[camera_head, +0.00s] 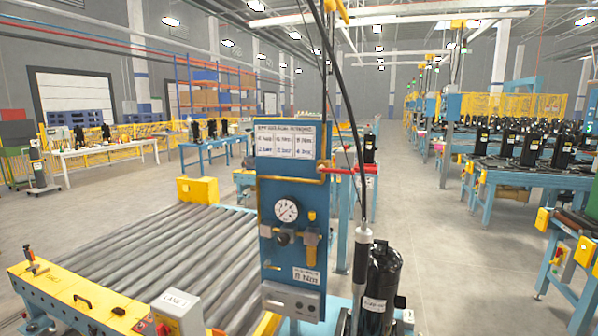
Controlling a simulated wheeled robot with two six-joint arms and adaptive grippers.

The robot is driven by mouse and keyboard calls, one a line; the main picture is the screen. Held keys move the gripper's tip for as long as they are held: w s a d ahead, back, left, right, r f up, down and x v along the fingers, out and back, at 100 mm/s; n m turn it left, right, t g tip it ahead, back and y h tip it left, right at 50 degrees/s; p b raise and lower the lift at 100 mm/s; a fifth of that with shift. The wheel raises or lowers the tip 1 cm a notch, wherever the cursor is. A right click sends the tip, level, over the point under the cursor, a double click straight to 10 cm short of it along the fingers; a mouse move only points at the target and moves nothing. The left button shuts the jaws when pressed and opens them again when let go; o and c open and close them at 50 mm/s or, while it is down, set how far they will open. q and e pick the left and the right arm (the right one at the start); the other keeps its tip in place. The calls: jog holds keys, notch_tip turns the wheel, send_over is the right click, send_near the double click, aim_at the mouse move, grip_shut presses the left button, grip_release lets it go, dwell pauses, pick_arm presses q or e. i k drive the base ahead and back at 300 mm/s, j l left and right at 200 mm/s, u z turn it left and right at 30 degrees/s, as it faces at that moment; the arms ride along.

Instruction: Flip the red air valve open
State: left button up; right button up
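The red air valve (350,170) is at the upper right of a blue station panel (292,188), near the picture's middle. Its red lever sticks out to the right, roughly level. A round pressure gauge (287,210) sits below the pipe. Neither of my grippers shows in this view, and nothing touches the valve.
A hanging tool on a dark cable (362,255) hangs just right of the panel, its cable passing close to the lever. A black compressor (381,290) stands below right. A roller conveyor (150,262) lies left. Open floor (450,250) is at right.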

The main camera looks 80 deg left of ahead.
aim_at(321, 169)
jog(key=u, duration=2.5)
